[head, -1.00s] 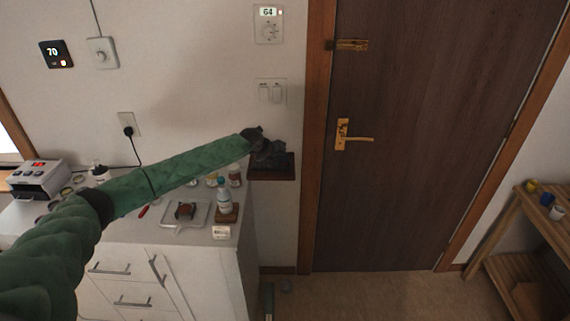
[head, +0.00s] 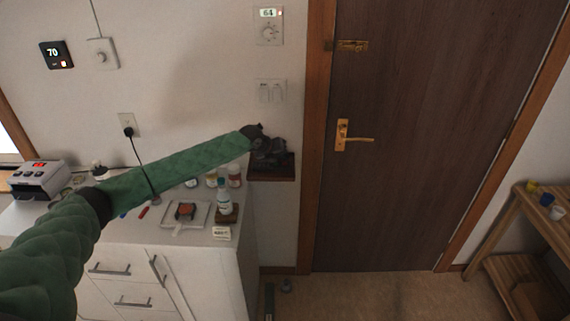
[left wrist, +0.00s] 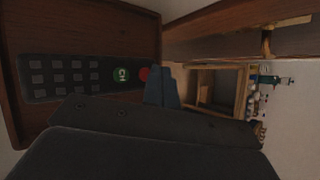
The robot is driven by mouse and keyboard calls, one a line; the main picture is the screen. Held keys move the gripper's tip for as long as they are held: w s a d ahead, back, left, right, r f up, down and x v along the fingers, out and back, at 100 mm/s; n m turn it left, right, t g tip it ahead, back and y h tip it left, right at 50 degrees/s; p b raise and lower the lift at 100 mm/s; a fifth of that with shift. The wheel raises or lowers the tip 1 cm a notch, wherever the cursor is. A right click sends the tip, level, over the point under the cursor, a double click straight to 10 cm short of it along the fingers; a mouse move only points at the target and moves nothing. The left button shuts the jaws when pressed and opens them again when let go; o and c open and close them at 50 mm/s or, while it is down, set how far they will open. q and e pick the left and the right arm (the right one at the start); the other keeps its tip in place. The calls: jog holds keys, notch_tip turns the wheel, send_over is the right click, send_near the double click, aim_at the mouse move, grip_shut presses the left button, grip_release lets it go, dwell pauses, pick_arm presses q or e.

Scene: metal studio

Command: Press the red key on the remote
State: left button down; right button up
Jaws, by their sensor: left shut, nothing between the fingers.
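The remote (left wrist: 65,77) is dark and lies on a small brown wooden shelf (left wrist: 90,22) in the left wrist view. It has several grey keys, a green key (left wrist: 121,75) and a red key (left wrist: 144,74) near its right end. My left gripper (left wrist: 163,85) is shut and empty. Its fingertips are close beside the red key, on its right; I cannot tell whether they touch it. In the head view my left gripper (head: 272,155) is over the shelf (head: 272,177) and hides the remote. My right gripper is not in view.
The shelf is on the wall beside the brown door (head: 420,130). A white cabinet (head: 130,262) with bottles, a tray and a small device on top stands below my left arm. A wooden rack (head: 505,225) with cups is at the far right.

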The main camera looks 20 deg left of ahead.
pick_arm(q)
jog(key=shift+r+p, duration=1.1)
jog(key=shift+r, duration=1.85)
